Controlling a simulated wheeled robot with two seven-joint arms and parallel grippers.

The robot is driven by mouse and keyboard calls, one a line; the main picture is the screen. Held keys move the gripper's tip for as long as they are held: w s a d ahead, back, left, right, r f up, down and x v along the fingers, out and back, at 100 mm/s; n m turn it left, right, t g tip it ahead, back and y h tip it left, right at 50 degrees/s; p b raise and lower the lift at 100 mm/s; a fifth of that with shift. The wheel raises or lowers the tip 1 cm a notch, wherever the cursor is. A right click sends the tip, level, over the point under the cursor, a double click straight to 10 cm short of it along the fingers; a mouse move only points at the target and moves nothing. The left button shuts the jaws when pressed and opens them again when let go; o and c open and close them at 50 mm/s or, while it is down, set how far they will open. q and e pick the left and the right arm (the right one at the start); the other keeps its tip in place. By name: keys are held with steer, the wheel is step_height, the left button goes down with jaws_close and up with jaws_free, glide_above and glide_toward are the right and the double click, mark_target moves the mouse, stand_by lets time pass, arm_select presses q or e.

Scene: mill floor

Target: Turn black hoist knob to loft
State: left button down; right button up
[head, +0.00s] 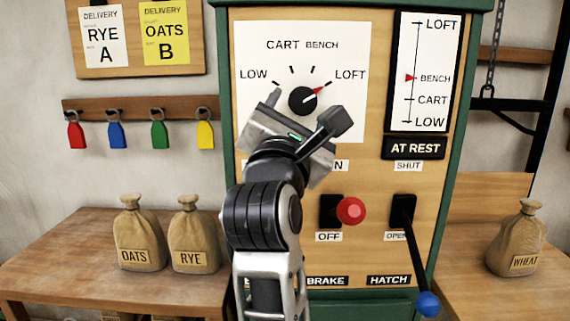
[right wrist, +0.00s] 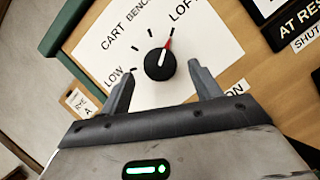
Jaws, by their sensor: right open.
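The black hoist knob (head: 303,101) sits on a white dial plate (head: 258,40) marked LOW, CART, BENCH and LOFT. Its red pointer (head: 320,91) aims up and right toward the LOFT mark; the same knob shows in the right wrist view (right wrist: 160,65). My right gripper (head: 307,107) is open in front of the dial, its fingers on either side of the knob. In the right wrist view the fingers (right wrist: 162,76) appear apart from the knob, with nothing between them. The level gauge (head: 425,105) has its red arrow at BENCH. My left gripper is not in view.
An AT REST sign (head: 414,147) is under the gauge. Below are a red brake knob (head: 351,211) by OFF and a hatch lever with a blue ball (head: 428,304), hanging low. Sacks stand on the side benches: oats (head: 138,235), rye (head: 193,237), wheat (head: 518,238).

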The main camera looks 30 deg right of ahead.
arm_select(q)
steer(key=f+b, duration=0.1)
steer(key=b, duration=0.3)
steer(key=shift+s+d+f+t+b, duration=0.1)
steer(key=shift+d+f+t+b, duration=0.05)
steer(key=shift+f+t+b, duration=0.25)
arm_select(e)
steer(key=v, duration=1.1)
steer(key=shift+s+a, duration=0.15)
steer(key=shift+s, duration=0.05)
steer(key=shift+f, duration=0.1)
